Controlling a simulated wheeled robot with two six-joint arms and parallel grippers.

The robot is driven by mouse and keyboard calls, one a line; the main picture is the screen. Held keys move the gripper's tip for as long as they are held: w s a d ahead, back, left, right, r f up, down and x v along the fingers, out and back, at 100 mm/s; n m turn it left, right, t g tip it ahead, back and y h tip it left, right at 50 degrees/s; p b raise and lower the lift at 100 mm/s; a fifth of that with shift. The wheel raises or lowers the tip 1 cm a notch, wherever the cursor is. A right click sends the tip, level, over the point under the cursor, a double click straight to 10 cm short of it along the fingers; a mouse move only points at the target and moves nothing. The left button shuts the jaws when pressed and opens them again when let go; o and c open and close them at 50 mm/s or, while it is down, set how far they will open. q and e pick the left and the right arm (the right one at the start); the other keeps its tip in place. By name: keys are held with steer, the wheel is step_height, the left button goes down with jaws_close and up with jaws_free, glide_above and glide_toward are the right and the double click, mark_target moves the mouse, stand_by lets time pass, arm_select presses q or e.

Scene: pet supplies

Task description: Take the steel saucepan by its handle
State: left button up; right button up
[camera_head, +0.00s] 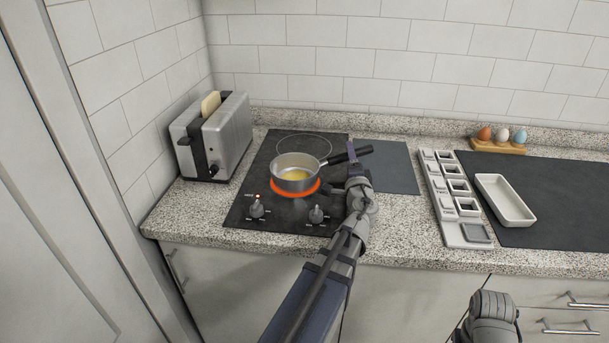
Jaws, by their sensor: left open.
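The steel saucepan (294,175) stands upright on the glowing front burner of the black hob, with something yellow inside. Its black handle (337,158) points right and slightly away. My left gripper (352,153) is open at the outer part of the handle, and its dark finger crosses the handle in the picture. I cannot tell whether the handle lies between the fingers or touches them. My wrist hides part of the hob's right edge. Only a grey part of my right arm shows at the lower right; its gripper is not visible.
A toaster (213,138) with bread stands left of the hob (262,186). Right of it are a dark mat (396,175), a pale compartment rack (437,200), a white dish (506,199) and an egg holder (498,147). The tiled wall closes the back.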

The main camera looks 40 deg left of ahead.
arm_select(q)
steer(key=shift+x, duration=2.6)
steer(key=shift+s+f, duration=0.15)
jaws_close()
